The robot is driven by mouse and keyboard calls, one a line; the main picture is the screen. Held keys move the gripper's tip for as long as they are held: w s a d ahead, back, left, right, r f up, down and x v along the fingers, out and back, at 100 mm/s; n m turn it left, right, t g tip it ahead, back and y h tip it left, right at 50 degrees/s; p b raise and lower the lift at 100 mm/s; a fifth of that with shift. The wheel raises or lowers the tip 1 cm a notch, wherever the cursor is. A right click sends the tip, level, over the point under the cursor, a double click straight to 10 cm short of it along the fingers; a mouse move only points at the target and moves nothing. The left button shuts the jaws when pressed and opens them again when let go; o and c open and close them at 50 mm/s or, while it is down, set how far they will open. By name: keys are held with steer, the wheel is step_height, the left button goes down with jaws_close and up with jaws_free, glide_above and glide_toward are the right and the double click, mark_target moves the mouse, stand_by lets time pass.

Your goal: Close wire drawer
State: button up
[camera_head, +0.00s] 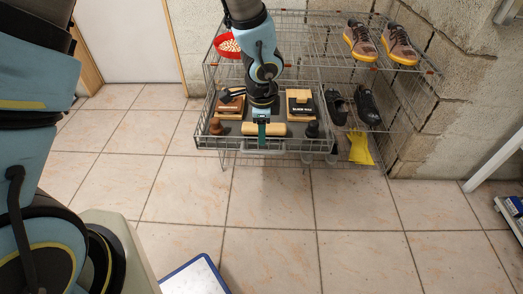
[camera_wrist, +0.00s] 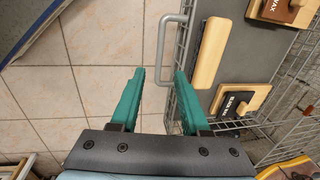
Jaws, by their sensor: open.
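The wire drawer (camera_head: 234,129) stands pulled out toward me from the wire rack, its grey floor (camera_wrist: 245,50) holding shoe-care things. A pale grey loop handle (camera_wrist: 162,45) sticks out from the drawer front; in the head view it is partly hidden behind my gripper. My gripper (camera_head: 262,138) hangs at the drawer front, open and empty. In the wrist view my green fingers (camera_wrist: 160,72) lie either side of the handle's outer bar in the picture. The right finger is close to the front wires. I cannot tell whether either finger touches.
Brown shoes (camera_head: 400,45) stand on the rack top, dark shoes (camera_head: 367,107) on the shelf right of the drawer, with yellow gloves (camera_head: 360,150) below. The tiled floor in front is mostly clear; a blue-edged white board (camera_head: 195,278) lies nearer.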

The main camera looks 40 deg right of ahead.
mark_target(262, 153)
steer(key=f, duration=0.3)
steer(key=w+f, duration=0.1)
steer(key=f, duration=0.1)
steer(key=d+f+b, duration=0.1)
steer(key=f, duration=0.2)
steer(key=shift+w+f, duration=0.15)
steer(key=shift+f, duration=0.2)
steer(key=shift+c, duration=0.2)
jaws_close()
stand_by(0.8)
